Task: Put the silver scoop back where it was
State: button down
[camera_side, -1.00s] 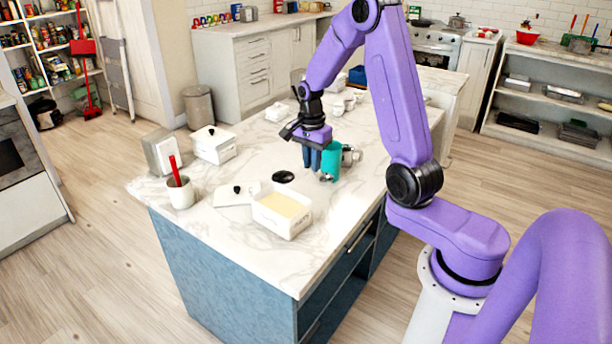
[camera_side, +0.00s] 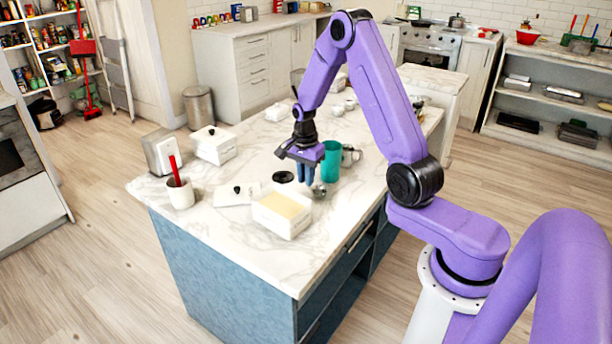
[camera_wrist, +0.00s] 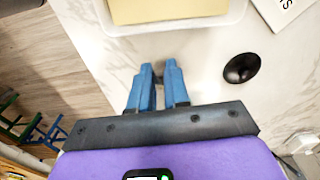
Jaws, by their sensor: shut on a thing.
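My gripper (camera_side: 308,181) is over the marble counter, pointing down, with its blue fingers close together on the silver scoop (camera_side: 319,190). The scoop's small shiny bowl shows beside the fingertips, just behind the open white tub (camera_side: 283,224) of pale yellow contents. In the wrist view my gripper (camera_wrist: 158,72) has its fingertips just short of the tub's rim (camera_wrist: 180,24). The scoop is mostly hidden there; only a small dark bit shows between the fingers.
A teal cup (camera_side: 331,162) and a metal jug (camera_side: 351,156) stand just behind my gripper. A white crock (camera_side: 181,195) holds a red-handled utensil. The counter's front left is clear.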

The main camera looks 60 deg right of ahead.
jog(key=shift+f, duration=0.1)
jog(key=c, duration=1.1)
grip_release()
notch_tip(320, 180, up, 11)
jog(key=s+a+r+n, duration=0.1)
jog(key=a+r+n, duration=0.2)
jog(key=a+n, duration=0.5)
jog(key=s+a+r+n, duration=0.1)
jog(key=s+a+n, duration=0.65)
jog(key=a, duration=0.25)
jog(key=s+a+n, duration=0.3)
jog(key=s+n, duration=1.2)
jog(key=s, duration=0.6)
jog(key=shift+y, duration=0.4)
